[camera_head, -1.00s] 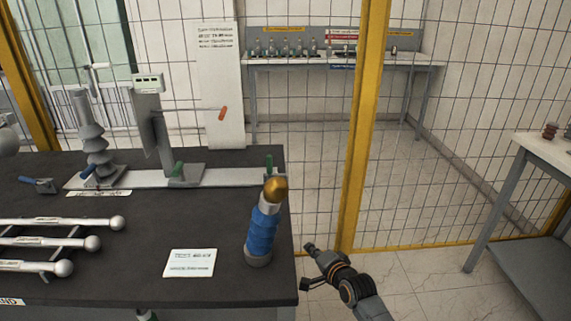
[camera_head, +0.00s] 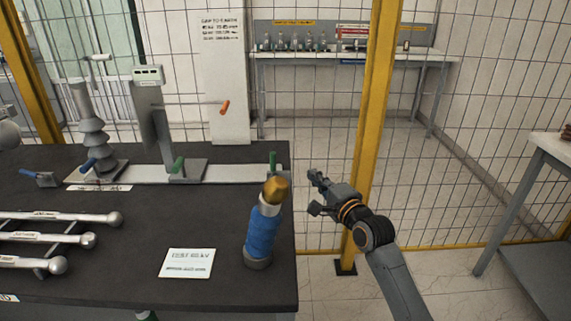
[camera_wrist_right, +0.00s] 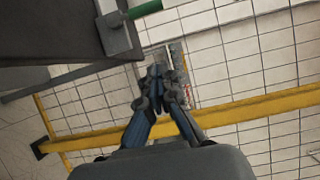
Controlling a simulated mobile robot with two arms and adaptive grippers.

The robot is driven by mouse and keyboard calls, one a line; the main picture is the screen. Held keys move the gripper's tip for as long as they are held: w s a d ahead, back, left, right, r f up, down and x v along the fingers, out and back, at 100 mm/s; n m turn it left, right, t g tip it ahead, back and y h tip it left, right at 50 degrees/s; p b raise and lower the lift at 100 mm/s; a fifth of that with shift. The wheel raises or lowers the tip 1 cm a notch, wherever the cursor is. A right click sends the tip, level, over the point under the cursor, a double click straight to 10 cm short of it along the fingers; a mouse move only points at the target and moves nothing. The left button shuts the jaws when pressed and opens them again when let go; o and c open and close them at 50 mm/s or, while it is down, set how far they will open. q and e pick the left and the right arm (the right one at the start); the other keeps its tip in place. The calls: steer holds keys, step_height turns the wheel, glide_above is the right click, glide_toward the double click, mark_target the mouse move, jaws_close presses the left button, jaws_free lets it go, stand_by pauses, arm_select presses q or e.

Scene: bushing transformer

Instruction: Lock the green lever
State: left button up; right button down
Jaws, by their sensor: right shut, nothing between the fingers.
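A green lever (camera_head: 272,162) stands upright at the right end of the long pale rail, close to the table's right edge. My right gripper (camera_head: 314,180) is shut and empty, just right of the table edge and apart from the right-hand lever. In the right wrist view, its closed fingertips (camera_wrist_right: 158,72) point toward the fence, and a green lever (camera_wrist_right: 145,9) shows at the top on the table corner.
A blue bushing with a gold top (camera_head: 262,225) stands near the right table edge, close to my right gripper. A white card (camera_head: 187,263) and silver rods (camera_head: 50,238) lie on the dark table (camera_head: 130,275). A yellow fence post (camera_head: 374,120) stands behind my right arm.

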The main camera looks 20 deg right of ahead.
mark_target(273, 168)
steer(key=w+a, duration=0.5)
steer(key=w, duration=0.4)
steer(key=shift+a+p, duration=0.25)
steer(key=shift+p, duration=0.1)
